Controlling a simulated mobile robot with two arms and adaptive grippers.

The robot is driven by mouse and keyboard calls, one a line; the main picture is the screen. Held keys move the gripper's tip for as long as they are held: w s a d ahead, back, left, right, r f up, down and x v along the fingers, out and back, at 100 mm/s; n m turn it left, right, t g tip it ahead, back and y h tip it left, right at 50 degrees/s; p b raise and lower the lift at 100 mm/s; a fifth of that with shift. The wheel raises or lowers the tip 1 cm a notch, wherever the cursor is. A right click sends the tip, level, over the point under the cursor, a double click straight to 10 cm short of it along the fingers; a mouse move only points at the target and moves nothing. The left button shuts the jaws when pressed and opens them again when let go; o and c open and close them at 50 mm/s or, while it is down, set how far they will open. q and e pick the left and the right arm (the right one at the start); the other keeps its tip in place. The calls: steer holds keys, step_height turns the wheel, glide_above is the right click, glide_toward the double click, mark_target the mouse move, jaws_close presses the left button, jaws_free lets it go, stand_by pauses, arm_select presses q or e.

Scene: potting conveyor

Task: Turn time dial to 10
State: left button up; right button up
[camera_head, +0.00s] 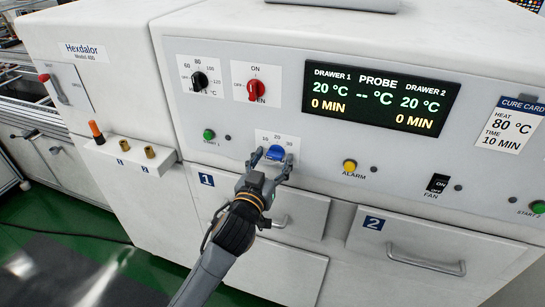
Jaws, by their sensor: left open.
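The blue time dial (275,153) sits on a small white scale plate (276,137) on the oven's front panel, above drawer 1. A few small numbers show around its upper edge, and its lower part is hard to make out behind my gripper. My left gripper (271,158) is open, with one finger to each side of the blue dial. I cannot tell whether the fingers touch it. The display (381,96) reads 0 MIN and 20 °C for both drawers. My right gripper is not in view.
A black heat dial (199,80) and a red ON switch (255,88) are above. A green button (209,134) is left, a yellow alarm button (350,166) right. Drawer 2 (370,240) has a protruding handle. The cure card (510,128) reads 80 °C, 10 MIN.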

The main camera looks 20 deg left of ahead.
arm_select(q)
steer(key=c, duration=1.2)
steer(key=shift+o, duration=0.2)
steer(key=shift+m, duration=0.3)
steer(key=m+p, duration=0.2)
steer(key=m, duration=0.1)
steer(key=shift+r+m, duration=0.15)
steer(key=shift+m, duration=0.15)
steer(key=shift+m+p, duration=0.95)
steer(key=shift+m, duration=1.35)
steer(key=o, duration=1.2)
steer(key=shift+c, duration=0.2)
